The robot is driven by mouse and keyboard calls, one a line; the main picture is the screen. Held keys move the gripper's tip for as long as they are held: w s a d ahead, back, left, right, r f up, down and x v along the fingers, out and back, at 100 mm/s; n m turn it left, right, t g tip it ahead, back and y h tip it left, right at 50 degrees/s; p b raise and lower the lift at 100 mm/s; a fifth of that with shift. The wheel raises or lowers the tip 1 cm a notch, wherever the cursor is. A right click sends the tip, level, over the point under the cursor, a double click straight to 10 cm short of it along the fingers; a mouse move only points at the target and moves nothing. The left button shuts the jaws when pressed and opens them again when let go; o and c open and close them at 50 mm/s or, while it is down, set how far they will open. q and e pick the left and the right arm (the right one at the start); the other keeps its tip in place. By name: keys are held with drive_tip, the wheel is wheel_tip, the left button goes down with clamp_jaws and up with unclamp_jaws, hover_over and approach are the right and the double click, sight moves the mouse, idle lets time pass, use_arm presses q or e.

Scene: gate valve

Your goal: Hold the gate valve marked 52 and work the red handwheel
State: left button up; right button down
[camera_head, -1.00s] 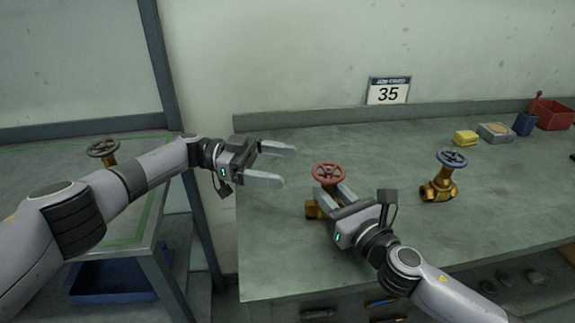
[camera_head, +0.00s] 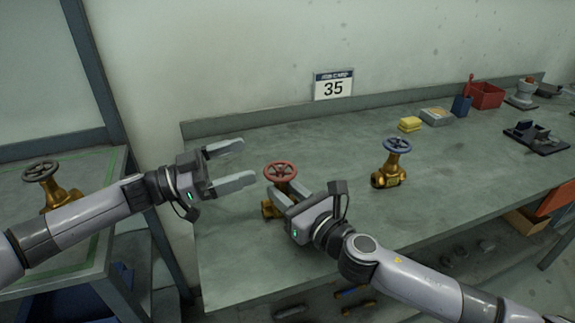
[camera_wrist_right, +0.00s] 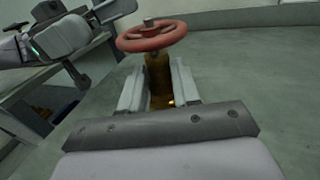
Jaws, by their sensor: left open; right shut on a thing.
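A brass gate valve (camera_head: 267,209) with a red handwheel (camera_head: 281,171) stands upright near the front left of the bench. My right gripper (camera_head: 286,194) is shut on its brass body, below the wheel. In the right wrist view, the brass body (camera_wrist_right: 158,82) is between the two fingers, under the red wheel (camera_wrist_right: 152,36). My left gripper (camera_head: 249,161) is open and empty, just left of the red wheel, its fingers pointing at it. It also shows at the upper left of the wrist view.
A brass valve with a blue wheel (camera_head: 397,147) stands to the right on the bench (camera_head: 335,145). Another with a dark wheel (camera_head: 41,171) is on the left table. Yellow blocks (camera_head: 410,124), a grey tray (camera_head: 437,116) and a red bin (camera_head: 486,95) stand at the back.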

use_arm(q)
drive_tip(key=s+n+t+y, duration=0.1)
drive_tip(key=s+t, duration=0.1)
drive_tip(key=n+t+y, duration=0.2)
drive_tip(key=n+y, duration=0.1)
approach(288, 166)
drive_tip(key=x, duration=1)
drive_tip(key=shift+f, duration=0.1)
drive_tip(key=shift+h, duration=0.3)
drive_tip(key=c, duration=1)
